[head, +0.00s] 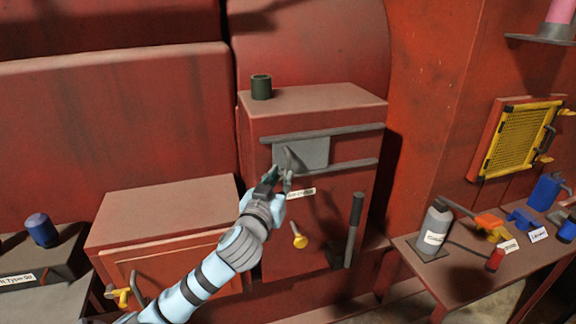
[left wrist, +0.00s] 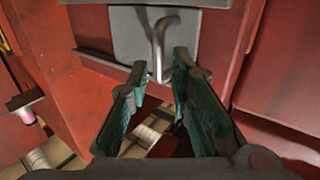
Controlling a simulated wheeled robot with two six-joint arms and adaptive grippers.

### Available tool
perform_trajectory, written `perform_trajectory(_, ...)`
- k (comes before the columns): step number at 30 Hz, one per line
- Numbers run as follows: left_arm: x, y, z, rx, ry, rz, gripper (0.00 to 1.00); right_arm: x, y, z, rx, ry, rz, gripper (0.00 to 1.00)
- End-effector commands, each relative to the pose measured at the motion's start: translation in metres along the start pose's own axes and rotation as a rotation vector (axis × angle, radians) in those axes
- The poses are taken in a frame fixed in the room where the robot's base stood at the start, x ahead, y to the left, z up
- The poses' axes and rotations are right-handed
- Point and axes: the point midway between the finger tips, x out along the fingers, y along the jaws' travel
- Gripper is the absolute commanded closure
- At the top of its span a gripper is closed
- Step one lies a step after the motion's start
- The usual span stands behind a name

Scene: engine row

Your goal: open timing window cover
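The timing window cover (head: 312,152) is a grey plate between two horizontal grey rails on the front of a red cabinet. It also shows at the top of the left wrist view (left wrist: 130,42). A bent grey handle (left wrist: 158,38) sticks out from the plate; in the head view it shows near the plate's left part. My left gripper (head: 280,178) is just below and in front of the handle. In the left wrist view its two fingers (left wrist: 160,66) are apart, with the handle's lower end at the gap between the tips. I cannot tell whether they touch it. My right gripper is not in view.
A dark green cup (head: 261,87) stands on the red cabinet (head: 310,98). Below the rails are a yellow knob (head: 299,241) and a dark upright lever (head: 354,225). A table (head: 455,275) at the right holds a grey bottle (head: 433,232) and several tools. A lower red box stands left.

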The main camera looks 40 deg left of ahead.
Motion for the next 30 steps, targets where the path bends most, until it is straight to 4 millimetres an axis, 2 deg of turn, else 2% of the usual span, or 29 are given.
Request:
perform_trajectory(3,0.029,0.000,-0.002,-0.002,0.001,-0.001,0.80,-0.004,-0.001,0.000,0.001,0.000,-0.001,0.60)
perform_trajectory(9,0.056,0.000,0.000,0.000,-0.001,0.000,0.80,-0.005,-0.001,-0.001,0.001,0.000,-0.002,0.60)
perform_trajectory(19,0.061,0.001,0.001,0.001,-0.001,0.002,0.80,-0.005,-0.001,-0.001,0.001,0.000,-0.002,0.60)
perform_trajectory(23,0.061,0.001,0.000,0.001,-0.001,0.002,0.99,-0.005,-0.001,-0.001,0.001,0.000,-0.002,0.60)
perform_trajectory(30,0.061,0.001,0.000,0.001,-0.001,0.002,1.00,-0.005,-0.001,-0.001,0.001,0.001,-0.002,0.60)
